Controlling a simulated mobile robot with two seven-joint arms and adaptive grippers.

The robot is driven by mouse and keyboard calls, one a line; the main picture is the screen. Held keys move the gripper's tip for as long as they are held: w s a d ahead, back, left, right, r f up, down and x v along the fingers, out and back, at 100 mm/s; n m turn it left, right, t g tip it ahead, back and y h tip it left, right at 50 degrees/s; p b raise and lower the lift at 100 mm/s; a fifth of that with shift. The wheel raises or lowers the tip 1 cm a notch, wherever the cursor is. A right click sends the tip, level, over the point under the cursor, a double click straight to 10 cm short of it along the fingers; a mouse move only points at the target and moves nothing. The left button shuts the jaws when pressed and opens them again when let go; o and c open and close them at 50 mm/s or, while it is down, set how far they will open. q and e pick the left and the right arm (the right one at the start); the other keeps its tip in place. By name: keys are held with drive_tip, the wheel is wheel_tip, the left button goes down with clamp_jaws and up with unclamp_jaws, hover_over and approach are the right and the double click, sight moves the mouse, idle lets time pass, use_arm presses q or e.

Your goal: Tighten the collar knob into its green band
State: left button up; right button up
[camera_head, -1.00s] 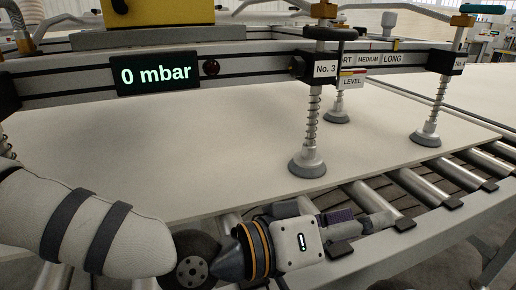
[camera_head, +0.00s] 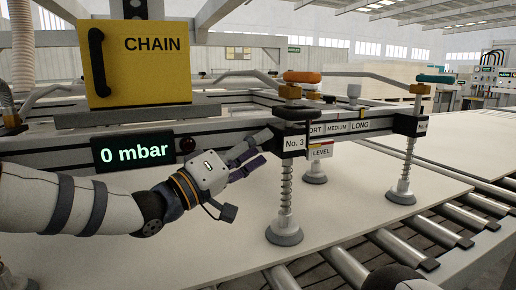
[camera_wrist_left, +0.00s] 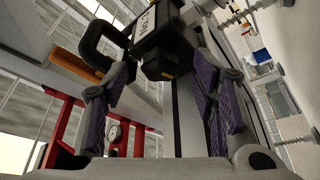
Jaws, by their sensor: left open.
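The No. 3 suction cup post (camera_head: 286,190) hangs from the gantry beam in the head view. A round black knob (camera_head: 296,112) sits at its top, above the No. 3 label. A LEVEL plate (camera_head: 320,151) with red and yellow marks is beside it; I cannot make out a green band. My left gripper (camera_head: 258,149) is open and empty, just left of the No. 3 block and below the knob's height. In the left wrist view its purple-padded fingers (camera_wrist_left: 160,105) stand apart, with the labelled block (camera_wrist_left: 152,22) beyond them.
The yellow CHAIN box (camera_head: 140,62) and the 0 mbar display (camera_head: 133,153) are on the left. An orange handle (camera_head: 303,76) is above the knob. Another suction cup post (camera_head: 404,175) is at right. A pale board (camera_head: 200,250) lies beneath, over rollers (camera_head: 395,250).

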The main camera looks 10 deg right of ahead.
use_arm(q)
drive_tip(key=shift+w+d, duration=0.2)
drive_tip(key=shift+d, duration=0.15)
drive_tip(key=c, duration=1.2)
drive_tip(key=shift+o, duration=0.2)
use_arm(e)
drive_tip(key=shift+s, duration=0.1)
drive_tip(key=shift+f, duration=0.15)
